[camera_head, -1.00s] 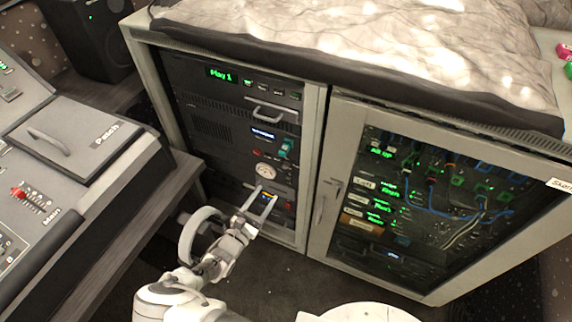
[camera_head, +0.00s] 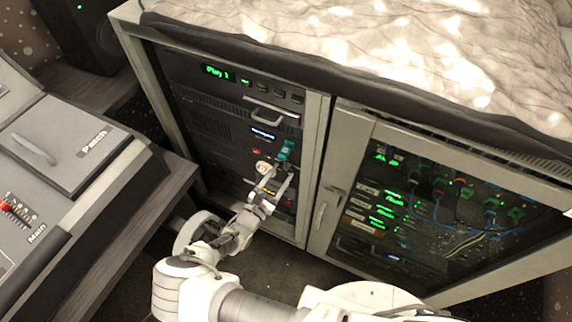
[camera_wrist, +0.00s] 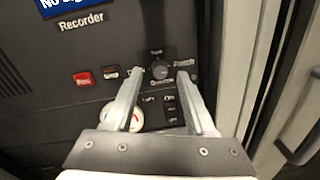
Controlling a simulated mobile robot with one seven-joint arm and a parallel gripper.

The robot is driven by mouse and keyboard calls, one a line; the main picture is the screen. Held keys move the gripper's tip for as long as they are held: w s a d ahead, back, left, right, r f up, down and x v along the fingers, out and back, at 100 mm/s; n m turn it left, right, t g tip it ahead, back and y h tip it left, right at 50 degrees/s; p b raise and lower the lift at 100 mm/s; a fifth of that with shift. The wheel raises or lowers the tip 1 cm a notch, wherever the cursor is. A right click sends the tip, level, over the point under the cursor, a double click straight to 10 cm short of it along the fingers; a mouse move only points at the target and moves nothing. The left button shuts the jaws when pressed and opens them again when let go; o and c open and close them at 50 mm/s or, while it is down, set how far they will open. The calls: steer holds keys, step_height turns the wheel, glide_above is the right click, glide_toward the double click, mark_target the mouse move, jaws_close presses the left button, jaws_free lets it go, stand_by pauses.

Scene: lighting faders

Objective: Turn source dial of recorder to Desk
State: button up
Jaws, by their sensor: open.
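The recorder (camera_wrist: 60,45) is a dark panel in the left rack, with its name in white in the wrist view. Its source dial (camera_wrist: 160,69) is a small dark round knob. The label above it seems to read Tape; those to its right and below are too blurred to read surely. I cannot tell where its pointer aims. My gripper (camera_wrist: 160,76) is open, with one finger on each side of the dial in the wrist view. Contact with the dial is not visible. In the head view my gripper (camera_head: 280,170) is at the recorder's front and partly hides the controls.
A red button (camera_wrist: 83,78) and a round white meter (camera_wrist: 128,117) are left of and below the dial. A teal item (camera_head: 287,150) is near the fingertips in the head view. The glass-door cabinet (camera_head: 330,195) stands to the right, the desk (camera_head: 75,225) to the left.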

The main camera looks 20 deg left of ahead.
steer(key=shift+w+d, duration=0.1)
steer(key=shift+w, duration=0.5)
jaws_close()
